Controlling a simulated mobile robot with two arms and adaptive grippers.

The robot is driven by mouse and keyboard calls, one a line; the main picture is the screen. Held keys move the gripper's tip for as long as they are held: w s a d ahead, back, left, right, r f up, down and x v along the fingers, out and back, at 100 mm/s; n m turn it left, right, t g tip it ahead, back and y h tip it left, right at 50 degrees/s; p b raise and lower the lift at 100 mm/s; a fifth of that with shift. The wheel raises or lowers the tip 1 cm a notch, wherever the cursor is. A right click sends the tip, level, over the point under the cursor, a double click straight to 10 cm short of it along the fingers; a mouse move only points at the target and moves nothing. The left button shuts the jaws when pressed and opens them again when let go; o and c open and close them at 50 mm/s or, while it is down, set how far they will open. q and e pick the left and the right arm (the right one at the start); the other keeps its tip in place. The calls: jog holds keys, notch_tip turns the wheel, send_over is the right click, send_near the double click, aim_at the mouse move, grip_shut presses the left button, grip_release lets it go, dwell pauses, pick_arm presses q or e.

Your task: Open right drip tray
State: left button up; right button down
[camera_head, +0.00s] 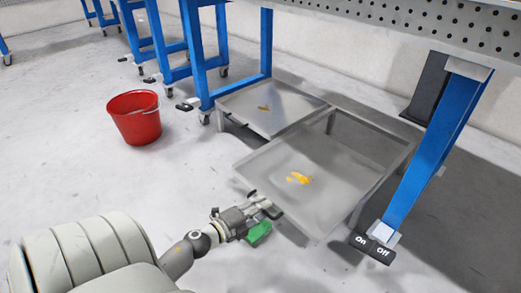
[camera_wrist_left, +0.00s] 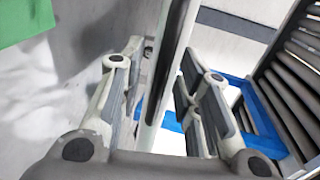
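The right drip tray (camera_head: 335,158) is a flat grey metal tray on legs, with a yellow spill (camera_head: 298,178) on it. It stands out further toward me than the left drip tray (camera_head: 285,97), which has a smaller yellowish spill. My left gripper (camera_head: 266,205) is at the right tray's near left edge. In the left wrist view its fingers (camera_wrist_left: 160,75) are apart, on either side of a grey upright-looking strip (camera_wrist_left: 168,70), which appears to be the tray's edge. I cannot tell whether either finger touches it. My right gripper is not in view.
A green block (camera_head: 258,234) is just below my left gripper, also in the wrist view (camera_wrist_left: 25,20). A red bucket (camera_head: 134,120) stands on the floor at left. A blue table leg (camera_head: 430,150) rises right of the tray.

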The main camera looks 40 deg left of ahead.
pick_arm(q)
jog(key=d+v, duration=0.1)
jog(key=v, duration=1)
jog(key=shift+s+a, duration=0.25)
jog(key=shift+a, duration=0.25)
jog(key=shift+r, duration=0.1)
